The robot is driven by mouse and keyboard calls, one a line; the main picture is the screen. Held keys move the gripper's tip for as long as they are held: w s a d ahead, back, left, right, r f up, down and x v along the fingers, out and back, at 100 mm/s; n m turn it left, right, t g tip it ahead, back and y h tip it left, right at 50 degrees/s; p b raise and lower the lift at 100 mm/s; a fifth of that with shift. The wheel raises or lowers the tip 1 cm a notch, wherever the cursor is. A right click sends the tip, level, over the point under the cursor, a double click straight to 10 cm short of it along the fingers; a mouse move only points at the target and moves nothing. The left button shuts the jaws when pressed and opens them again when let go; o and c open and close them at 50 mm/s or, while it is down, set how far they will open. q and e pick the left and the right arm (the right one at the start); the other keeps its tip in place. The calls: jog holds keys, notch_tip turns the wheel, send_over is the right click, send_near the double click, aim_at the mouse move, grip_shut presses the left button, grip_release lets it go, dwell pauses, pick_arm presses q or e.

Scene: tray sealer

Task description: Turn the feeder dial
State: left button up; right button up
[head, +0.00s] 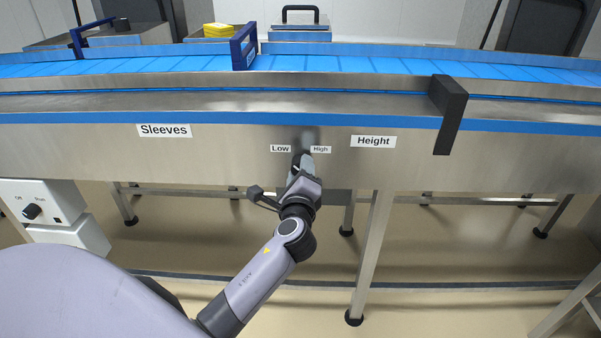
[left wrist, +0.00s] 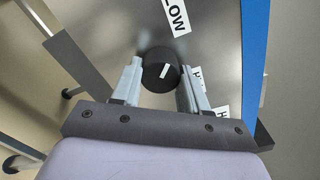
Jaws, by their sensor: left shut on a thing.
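The dial (left wrist: 155,82) is a round black knob with a white pointer mark, set on the steel front panel. In the left wrist view it sits between the two fingers of my left gripper (left wrist: 160,70), which is shut on it. In the head view my left gripper (head: 303,160) reaches the panel between the "Low" label (head: 280,148) and the "High" label (head: 320,149), and hides the dial. The white pointer shows in the left wrist view, slanted between the fingers. My right gripper is not in view.
A "Height" label (head: 373,141) and a "Sleeves" label (head: 164,130) are on the same panel. A blue conveyor belt (head: 390,68) runs above it, with a black bracket (head: 449,105) on its edge. A white box with an Off/Run knob (head: 32,211) stands at lower left.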

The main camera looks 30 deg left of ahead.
pick_arm(q)
jog(key=o, duration=1.1)
jog(key=shift+c, duration=0.2)
jog(key=v, duration=0.7)
